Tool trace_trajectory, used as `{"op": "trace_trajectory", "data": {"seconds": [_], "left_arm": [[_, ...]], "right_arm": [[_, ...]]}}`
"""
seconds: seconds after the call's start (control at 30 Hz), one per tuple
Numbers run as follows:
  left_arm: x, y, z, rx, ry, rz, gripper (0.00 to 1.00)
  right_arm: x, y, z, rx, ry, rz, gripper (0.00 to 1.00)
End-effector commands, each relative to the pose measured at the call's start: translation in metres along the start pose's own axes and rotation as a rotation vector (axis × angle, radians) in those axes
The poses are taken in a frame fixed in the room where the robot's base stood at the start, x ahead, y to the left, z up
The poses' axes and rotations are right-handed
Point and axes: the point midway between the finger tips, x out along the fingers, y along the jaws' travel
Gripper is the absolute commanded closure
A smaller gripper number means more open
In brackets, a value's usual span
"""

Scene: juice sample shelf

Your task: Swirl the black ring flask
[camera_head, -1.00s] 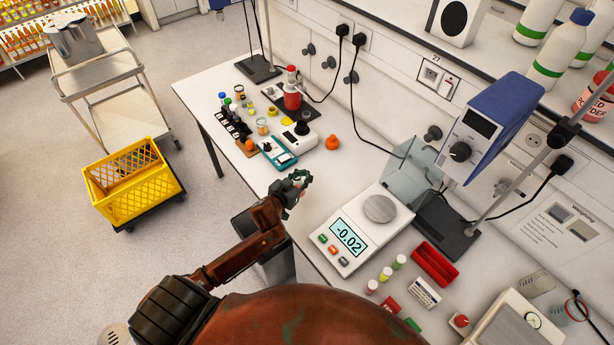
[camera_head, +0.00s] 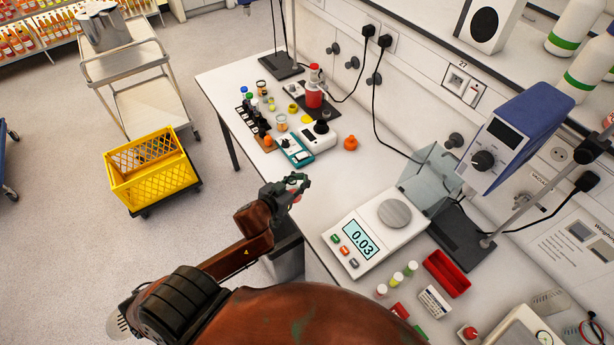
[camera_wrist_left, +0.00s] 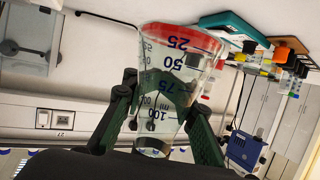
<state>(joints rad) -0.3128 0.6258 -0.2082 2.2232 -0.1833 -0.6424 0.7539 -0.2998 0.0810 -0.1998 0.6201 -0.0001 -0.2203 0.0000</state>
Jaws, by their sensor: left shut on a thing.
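My left gripper (camera_head: 297,186) is shut around a clear conical flask, held in the air near the front edge of the bench. In the left wrist view the flask (camera_wrist_left: 172,65) fills the middle, with blue graduations from 25 to 100 and red liquid at its wide end. That view is upside down, so the liquid lies at the flask's base. The dark fingers grip its narrower part. In the head view the flask is mostly hidden by the fingers. My right gripper is not in view.
A balance (camera_head: 370,232) reading 0.03 stands right of the gripper. Bench between is clear.

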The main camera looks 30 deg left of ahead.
Motion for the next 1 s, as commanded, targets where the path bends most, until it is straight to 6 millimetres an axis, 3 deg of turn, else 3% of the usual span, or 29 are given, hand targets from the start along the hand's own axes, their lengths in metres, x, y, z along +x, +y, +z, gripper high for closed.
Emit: {"op": "trace_trajectory", "data": {"seconds": [0.37, 1.0], "left_arm": [[-0.020, -0.004, -0.004, -0.001, 0.000, 0.000, 1.00], [-0.041, -0.004, -0.049, -0.001, 0.000, -0.001, 1.00]], "right_arm": [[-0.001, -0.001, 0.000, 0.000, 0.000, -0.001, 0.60], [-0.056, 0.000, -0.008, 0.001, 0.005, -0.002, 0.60]]}}
